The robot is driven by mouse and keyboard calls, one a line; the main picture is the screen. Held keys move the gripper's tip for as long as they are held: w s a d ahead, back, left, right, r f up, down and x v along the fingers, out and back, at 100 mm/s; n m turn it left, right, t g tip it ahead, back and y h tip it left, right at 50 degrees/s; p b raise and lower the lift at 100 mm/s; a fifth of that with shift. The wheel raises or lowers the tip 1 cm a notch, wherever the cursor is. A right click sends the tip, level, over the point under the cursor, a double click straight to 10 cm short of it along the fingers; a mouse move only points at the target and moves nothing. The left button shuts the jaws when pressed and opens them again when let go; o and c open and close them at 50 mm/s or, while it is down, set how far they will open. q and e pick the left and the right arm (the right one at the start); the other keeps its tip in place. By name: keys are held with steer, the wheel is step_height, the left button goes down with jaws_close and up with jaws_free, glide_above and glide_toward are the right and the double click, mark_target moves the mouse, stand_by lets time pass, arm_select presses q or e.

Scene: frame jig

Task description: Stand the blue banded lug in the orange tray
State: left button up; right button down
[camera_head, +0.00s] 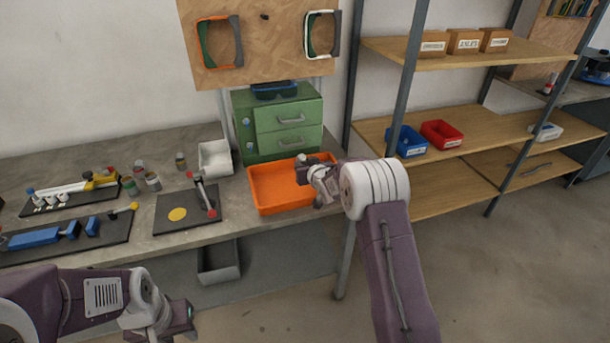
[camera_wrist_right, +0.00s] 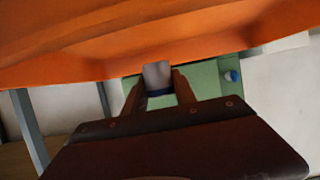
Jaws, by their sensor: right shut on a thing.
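The orange tray (camera_head: 262,192) lies on the workbench in front of the green drawer cabinet, and its orange surface (camera_wrist_right: 60,50) fills the top of the right wrist view. My right gripper (camera_head: 303,167) is over the tray's back right part.
The green drawer cabinet (camera_head: 285,122) stands right behind the tray. A white bin (camera_head: 215,160) is left of it. A black mat (camera_head: 175,222) with a yellow disc and a red-ended clamp lies left of the tray. Shelves (camera_head: 455,185) with bins stand at right.

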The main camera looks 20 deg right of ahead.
step_height(320, 180, down, 4)
steer(key=shift+b, duration=0.35)
steer(key=shift+f, duration=0.2)
steer(key=c, duration=1)
jaws_free()
